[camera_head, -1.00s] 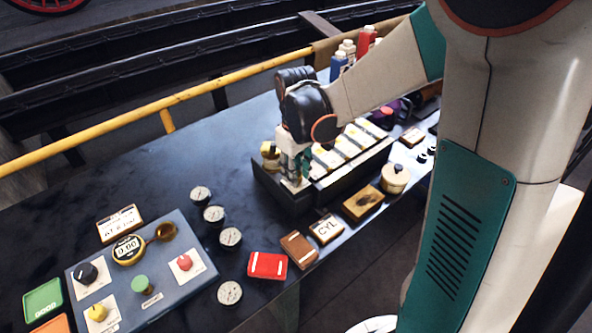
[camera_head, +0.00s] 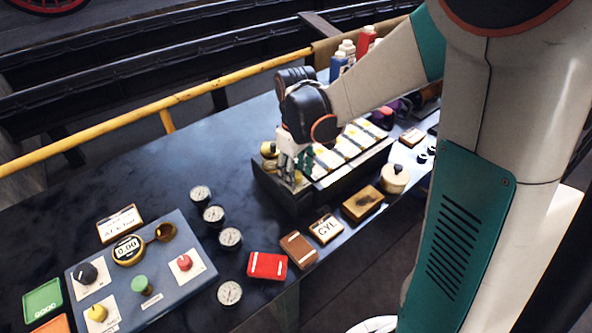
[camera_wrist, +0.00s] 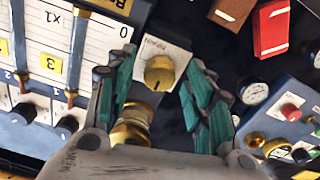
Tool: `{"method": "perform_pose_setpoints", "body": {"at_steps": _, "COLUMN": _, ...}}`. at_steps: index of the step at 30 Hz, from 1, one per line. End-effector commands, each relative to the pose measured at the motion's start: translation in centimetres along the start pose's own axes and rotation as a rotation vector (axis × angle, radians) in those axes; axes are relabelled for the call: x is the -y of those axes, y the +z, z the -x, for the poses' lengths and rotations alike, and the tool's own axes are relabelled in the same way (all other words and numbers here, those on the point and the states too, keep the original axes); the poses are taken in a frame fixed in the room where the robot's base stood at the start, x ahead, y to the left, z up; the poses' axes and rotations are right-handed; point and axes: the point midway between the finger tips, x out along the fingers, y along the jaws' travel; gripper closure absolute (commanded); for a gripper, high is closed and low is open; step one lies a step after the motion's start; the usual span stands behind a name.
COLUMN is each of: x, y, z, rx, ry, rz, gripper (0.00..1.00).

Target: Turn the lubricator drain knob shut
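The brass drain knob (camera_wrist: 159,72) sits on a white plate (camera_wrist: 178,52) marked DRAIN in the wrist view. A dark pointer line on the knob points toward the bottom of that picture. My gripper (camera_wrist: 163,62) is open, with one green finger on each side of the knob; gaps show between fingers and knob. A second brass fitting (camera_wrist: 131,122) lies nearer the palm. In the head view my gripper (camera_head: 294,165) points down at the left end of the dark lubricator box (camera_head: 290,203). The knob cannot be made out there.
The lubricator's white scale cards (camera_head: 348,146) run right of my gripper. Several gauges (camera_head: 230,237) and a blue control panel (camera_head: 165,285) stand to the left. A red block (camera_head: 267,265) and a CYL block (camera_head: 326,228) lie in front. A yellow rail (camera_head: 200,90) runs behind.

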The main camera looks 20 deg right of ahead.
Motion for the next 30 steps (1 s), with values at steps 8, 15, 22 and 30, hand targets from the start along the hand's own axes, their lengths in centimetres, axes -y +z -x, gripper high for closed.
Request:
{"method": "perform_pose_setpoints", "body": {"at_steps": 8, "x": 0.0, "y": 0.0, "z": 0.8, "rx": 0.000, "ry": 0.000, "rz": 0.000, "gripper": 0.52}}
{"method": "perform_pose_setpoints", "body": {"at_steps": 15, "x": 0.0, "y": 0.0, "z": 4.7, "rx": 0.000, "ry": 0.000, "rz": 0.000, "gripper": 0.52}}
{"method": "perform_pose_setpoints", "body": {"at_steps": 22, "x": 0.0, "y": 0.0, "z": 9.0, "rx": 0.000, "ry": 0.000, "rz": 0.000, "gripper": 0.52}}
{"method": "perform_pose_setpoints", "body": {"at_steps": 30, "x": 0.0, "y": 0.0, "z": 11.7, "rx": 0.000, "ry": 0.000, "rz": 0.000, "gripper": 0.52}}
